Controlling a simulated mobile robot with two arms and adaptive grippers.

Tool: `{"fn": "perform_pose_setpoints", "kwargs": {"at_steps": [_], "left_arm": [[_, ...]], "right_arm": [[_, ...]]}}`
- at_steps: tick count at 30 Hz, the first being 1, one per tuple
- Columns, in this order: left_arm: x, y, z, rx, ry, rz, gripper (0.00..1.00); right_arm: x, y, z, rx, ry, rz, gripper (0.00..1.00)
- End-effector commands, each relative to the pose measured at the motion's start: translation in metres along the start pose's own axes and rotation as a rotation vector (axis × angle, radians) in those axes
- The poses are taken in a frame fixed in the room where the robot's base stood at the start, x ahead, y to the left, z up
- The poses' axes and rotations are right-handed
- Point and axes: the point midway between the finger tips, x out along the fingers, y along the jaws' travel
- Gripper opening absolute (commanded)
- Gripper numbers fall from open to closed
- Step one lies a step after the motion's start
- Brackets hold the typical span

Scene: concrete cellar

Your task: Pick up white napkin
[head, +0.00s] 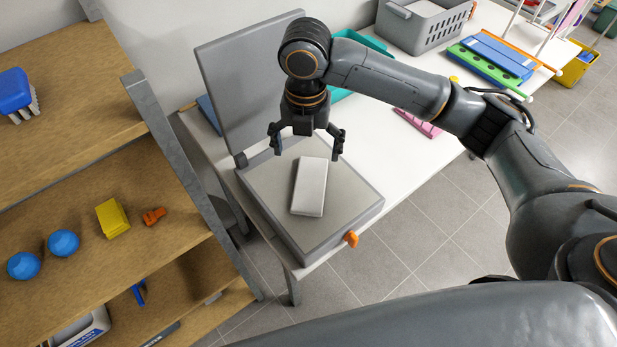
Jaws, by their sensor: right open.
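The white napkin (309,187) is a flat rectangular block shape, longer than wide. It lies on the light top surface of a grey box (262,200) with a raised lid, on the white table. My right gripper (307,146) is open and empty, pointing down. In the picture its fingers show on either side of the napkin's far end; the height between them and the napkin is hard to tell. My left gripper is not in view.
The lid (240,85) stands upright behind the box. An orange latch (351,239) sticks out at the front. Wooden shelves (75,200) with blue balls and a yellow block stand left. A grey basket (420,25) and a blue-green item (492,60) are farther back.

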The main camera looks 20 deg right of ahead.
Motion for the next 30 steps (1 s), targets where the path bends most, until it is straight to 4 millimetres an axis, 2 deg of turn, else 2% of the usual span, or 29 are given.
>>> {"fn": "perform_pose_setpoints", "kwargs": {"at_steps": [3,6,10,13,18,23,30], "left_arm": [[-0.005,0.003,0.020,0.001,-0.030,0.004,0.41],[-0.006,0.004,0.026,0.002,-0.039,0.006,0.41],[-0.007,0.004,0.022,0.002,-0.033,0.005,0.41],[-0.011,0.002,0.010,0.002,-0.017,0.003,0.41],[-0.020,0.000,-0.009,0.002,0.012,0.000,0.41],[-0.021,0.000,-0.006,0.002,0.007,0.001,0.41],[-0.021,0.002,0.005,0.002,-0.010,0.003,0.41]], "right_arm": [[0.022,-0.001,-0.001,0.002,0.002,-0.001,0.92],[0.035,0.000,-0.001,0.001,0.001,0.000,0.92],[0.042,-0.001,0.000,0.000,0.000,0.000,0.92],[0.051,-0.003,-0.001,0.002,0.002,-0.001,0.92],[0.077,-0.009,-0.003,0.001,0.002,-0.002,0.92],[0.092,-0.008,-0.003,0.001,-0.001,0.000,0.92],[0.094,-0.008,-0.003,0.000,-0.002,0.001,0.92]]}}
